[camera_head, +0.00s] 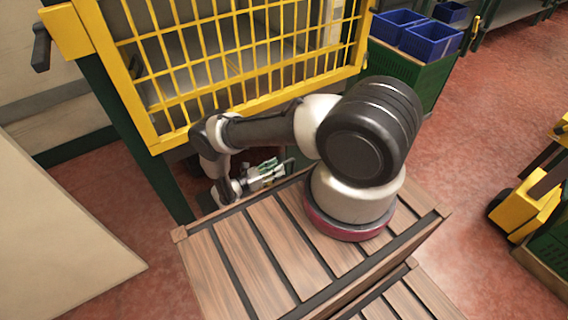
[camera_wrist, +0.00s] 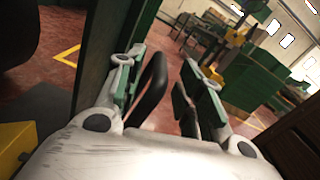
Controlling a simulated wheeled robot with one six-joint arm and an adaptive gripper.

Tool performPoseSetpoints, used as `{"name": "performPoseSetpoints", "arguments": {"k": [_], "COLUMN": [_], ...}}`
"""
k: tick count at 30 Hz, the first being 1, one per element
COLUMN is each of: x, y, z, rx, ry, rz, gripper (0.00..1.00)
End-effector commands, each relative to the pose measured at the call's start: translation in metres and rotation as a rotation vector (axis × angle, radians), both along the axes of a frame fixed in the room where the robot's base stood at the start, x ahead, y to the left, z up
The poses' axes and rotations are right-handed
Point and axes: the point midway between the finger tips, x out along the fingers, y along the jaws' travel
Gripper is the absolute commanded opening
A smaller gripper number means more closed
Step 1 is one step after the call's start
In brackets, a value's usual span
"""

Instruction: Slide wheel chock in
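My gripper (camera_head: 268,174) is low beside the yellow cage, past the far edge of the slatted wooden top. In the wrist view my gripper (camera_wrist: 162,62) has its two green-padded fingers apart. A black loop-shaped handle (camera_wrist: 152,88) stands between them, close to the left finger, with a gap to the right one. I cannot tell what the handle belongs to; its lower part is hidden behind the gripper body. A yellow block (camera_wrist: 14,146) shows at the lower left of the wrist view. I cannot tell whether it is the wheel chock. A dark rounded shape (camera_wrist: 18,30), possibly a wheel, is above it.
The yellow mesh cage (camera_head: 150,75) on a dark green post (camera_head: 150,160) stands close to my arm. Blue bins (camera_head: 430,40) sit on a green cabinet at the upper right. A yellow machine (camera_head: 530,205) stands at the right. Red floor between is clear.

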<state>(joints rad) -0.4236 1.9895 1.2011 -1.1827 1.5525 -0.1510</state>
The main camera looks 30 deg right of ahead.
Motion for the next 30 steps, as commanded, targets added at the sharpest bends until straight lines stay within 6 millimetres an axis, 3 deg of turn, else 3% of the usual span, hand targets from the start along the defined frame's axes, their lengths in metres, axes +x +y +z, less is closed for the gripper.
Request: {"name": "performPoseSetpoints", "arguments": {"k": [3,7,19,25,30], "x": [0.000,0.001,0.002,0.002,0.002], "y": [-0.023,-0.039,-0.048,-0.048,-0.048], "z": [0.000,0.000,0.000,0.000,0.000], "rx": [-0.001,0.000,0.000,0.000,0.000], "ry": [0.002,0.001,0.000,0.000,0.000], "rz": [-0.003,-0.002,0.001,0.001,0.001], "gripper": [0.37,0.37,0.37,0.01,0.00]}}
